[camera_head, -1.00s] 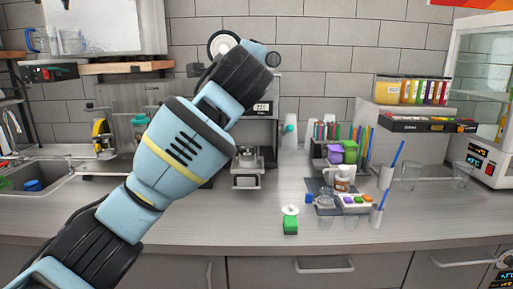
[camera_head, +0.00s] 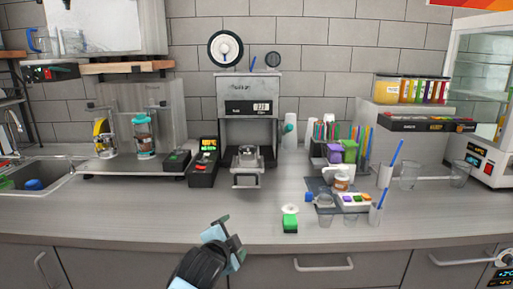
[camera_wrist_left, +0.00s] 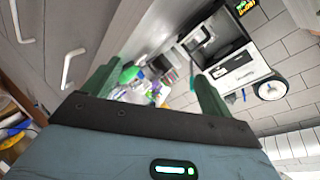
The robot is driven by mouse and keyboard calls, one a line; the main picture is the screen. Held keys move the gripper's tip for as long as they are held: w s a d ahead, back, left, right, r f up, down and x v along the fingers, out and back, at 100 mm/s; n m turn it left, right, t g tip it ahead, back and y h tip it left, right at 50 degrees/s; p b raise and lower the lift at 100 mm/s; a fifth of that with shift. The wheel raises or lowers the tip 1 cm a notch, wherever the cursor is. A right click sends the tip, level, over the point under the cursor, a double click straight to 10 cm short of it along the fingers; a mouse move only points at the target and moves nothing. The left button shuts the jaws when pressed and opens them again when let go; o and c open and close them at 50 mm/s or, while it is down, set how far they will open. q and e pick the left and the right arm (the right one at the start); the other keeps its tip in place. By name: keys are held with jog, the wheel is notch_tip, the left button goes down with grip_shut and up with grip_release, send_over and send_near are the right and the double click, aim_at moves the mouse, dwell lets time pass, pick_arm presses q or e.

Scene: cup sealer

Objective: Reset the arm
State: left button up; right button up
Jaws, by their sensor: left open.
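My left gripper (camera_head: 228,240) is low in the head view, in front of the counter's front edge, with its arm coming in from the bottom. In the left wrist view its two dark green fingers (camera_wrist_left: 150,85) stand wide apart with nothing between them. The cup sealer (camera_head: 250,110) stands on the counter against the wall, with a cup holder (camera_head: 247,160) pulled out at its front. It also shows tilted in the left wrist view (camera_wrist_left: 228,62). My right gripper is in neither view.
A green and white object (camera_head: 290,222) lies near the counter's front edge. Cups with blue straws (camera_head: 376,215) and a small tray of coloured pots (camera_head: 356,200) stand to the right. A black box (camera_head: 203,165) stands left of the sealer. The counter's left front is clear.

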pick_arm(q)
jog(key=s+a+f+n+g, duration=0.1)
jog(key=s+a+f+n, duration=0.2)
jog(key=s+f, duration=0.7)
jog(key=s+a+f+n+g, duration=0.1)
jog(key=s+a+f+n, duration=0.3)
jog(key=s+f, duration=0.6)
jog(key=s+a+f+n+g, duration=0.1)
jog(key=s+f, duration=0.4)
jog(key=s, duration=0.5)
jog(key=s+a+f+n+y, duration=0.1)
jog(key=s+a+f+n, duration=0.3)
jog(key=s, duration=0.6)
jog(key=shift+s+a+f+g+y, duration=0.2)
jog(key=shift+a+f+g+y, duration=0.3)
jog(key=shift+a, duration=0.65)
